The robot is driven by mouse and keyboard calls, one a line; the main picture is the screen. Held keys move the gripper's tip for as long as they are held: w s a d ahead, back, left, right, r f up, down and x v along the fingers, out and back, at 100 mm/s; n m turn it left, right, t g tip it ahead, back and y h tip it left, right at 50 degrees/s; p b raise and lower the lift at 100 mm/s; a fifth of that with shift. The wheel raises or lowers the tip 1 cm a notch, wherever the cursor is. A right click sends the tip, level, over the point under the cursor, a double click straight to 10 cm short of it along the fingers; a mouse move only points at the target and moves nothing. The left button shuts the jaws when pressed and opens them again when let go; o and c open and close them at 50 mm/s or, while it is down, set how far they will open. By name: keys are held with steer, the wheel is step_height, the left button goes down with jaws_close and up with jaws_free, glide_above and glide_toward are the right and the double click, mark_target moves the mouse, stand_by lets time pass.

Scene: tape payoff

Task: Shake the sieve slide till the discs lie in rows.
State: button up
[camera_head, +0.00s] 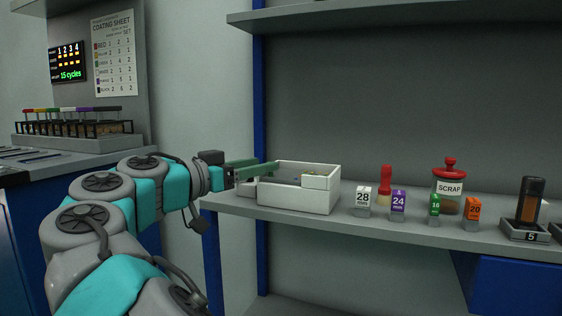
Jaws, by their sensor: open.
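A white open-topped box (296,199), which looks like the sieve slide, stands on the grey shelf near its left end. Its front wall hides most of the inside. Small coloured specks show in it, but I cannot tell whether they are discs or how they lie. My gripper (264,169) comes in from the left with long green fingers. It is open, and its fingertips are at the box's left side. I cannot tell whether they touch the box.
An upper shelf (400,13) hangs above. A rack (75,125) and a coating sheet (114,55) are at left.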

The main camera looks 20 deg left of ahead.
mark_target(281, 174)
steer(key=x, duration=0.7)
jaws_close()
stand_by(0.4)
stand_by(1.0)
